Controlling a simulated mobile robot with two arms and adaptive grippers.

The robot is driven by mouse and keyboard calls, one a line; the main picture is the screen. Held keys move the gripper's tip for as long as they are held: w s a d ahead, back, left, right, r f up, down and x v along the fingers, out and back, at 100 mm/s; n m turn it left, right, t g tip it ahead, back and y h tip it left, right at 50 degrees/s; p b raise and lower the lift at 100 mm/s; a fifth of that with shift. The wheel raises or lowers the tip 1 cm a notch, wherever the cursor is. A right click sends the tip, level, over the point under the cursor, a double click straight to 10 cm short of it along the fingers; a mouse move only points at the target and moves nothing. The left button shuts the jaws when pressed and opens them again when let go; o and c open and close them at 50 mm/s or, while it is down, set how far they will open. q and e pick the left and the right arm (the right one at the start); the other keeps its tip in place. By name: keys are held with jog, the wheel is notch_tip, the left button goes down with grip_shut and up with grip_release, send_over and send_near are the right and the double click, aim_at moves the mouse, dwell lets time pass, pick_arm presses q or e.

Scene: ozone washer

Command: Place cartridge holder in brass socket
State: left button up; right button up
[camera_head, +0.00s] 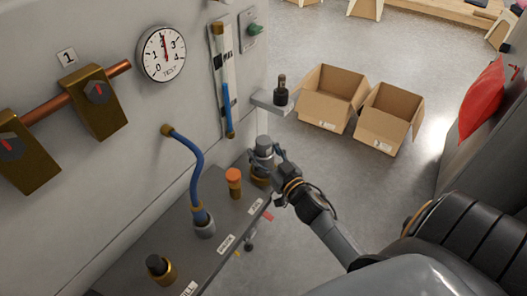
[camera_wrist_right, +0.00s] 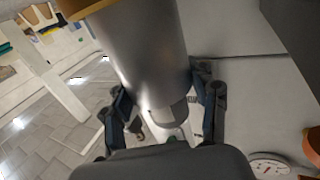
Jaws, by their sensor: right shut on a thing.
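The cartridge holder is a grey metal cylinder (camera_head: 264,145), upright at the far end of the dark shelf. It fills the middle of the right wrist view as a shiny cylinder (camera_wrist_right: 150,55). My right gripper (camera_head: 275,158) is shut on it from the right, with one finger on each side of it in the right wrist view (camera_wrist_right: 162,108). The brass socket (camera_head: 259,181) shows directly below the holder. A brass edge (camera_wrist_right: 82,8) also shows at the holder's end in the right wrist view. I cannot tell how deep the holder sits. My left gripper is not in view.
An orange-capped brass fitting (camera_head: 234,184) stands close left of the socket. A blue hose (camera_head: 194,160) runs from the wall to a grey fitting (camera_head: 204,228). A black-capped brass fitting (camera_head: 159,268) is nearer. A small wall ledge (camera_head: 266,102) holds a dark bottle (camera_head: 281,92).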

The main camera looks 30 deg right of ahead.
jog(key=shift+f, duration=0.1)
jog(key=o, duration=1.7)
jog(key=shift+c, duration=0.2)
jog(key=s+b, duration=0.1)
jog(key=s, duration=1.1)
jog(key=shift+a, duration=0.2)
